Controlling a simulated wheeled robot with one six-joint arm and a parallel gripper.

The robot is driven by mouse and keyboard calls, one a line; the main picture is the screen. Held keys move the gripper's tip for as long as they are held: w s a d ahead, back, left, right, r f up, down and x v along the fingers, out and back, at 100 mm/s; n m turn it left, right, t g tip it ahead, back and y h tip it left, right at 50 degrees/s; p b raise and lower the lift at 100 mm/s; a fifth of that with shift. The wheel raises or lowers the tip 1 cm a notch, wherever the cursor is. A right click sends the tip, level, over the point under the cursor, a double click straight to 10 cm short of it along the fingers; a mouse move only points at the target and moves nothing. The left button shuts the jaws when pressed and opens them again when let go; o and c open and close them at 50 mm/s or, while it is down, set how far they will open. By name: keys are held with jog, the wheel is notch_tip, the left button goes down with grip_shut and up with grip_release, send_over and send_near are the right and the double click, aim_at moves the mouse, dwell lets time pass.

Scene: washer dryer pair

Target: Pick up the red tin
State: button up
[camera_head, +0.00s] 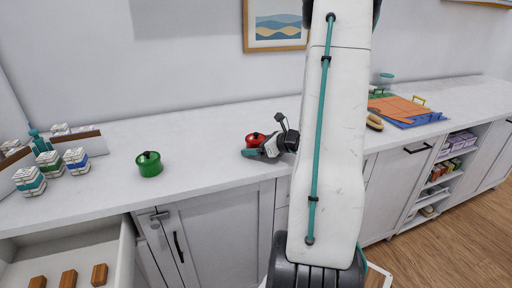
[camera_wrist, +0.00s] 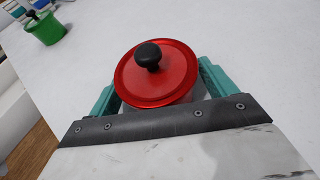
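The red tin (camera_wrist: 157,82) has a round red lid with a black knob and stands on the white counter. In the head view the red tin (camera_head: 254,139) is small and partly hidden by my gripper (camera_head: 257,151). In the wrist view the teal fingers of my gripper (camera_wrist: 158,88) are spread, one on each side of the tin. The finger tips are partly hidden behind the lid, and I cannot tell whether they touch the tin's body.
A green tin (camera_head: 149,164) stands on the counter to the left, also in the wrist view (camera_wrist: 44,28). Several patterned boxes (camera_head: 50,163) stand at the far left. An orange and blue mat (camera_head: 405,110) lies at the right. An open drawer (camera_head: 75,262) holds wooden blocks.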

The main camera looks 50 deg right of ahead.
jog(key=c, duration=0.9)
jog(key=shift+o, duration=0.2)
jog(key=shift+r, duration=0.1)
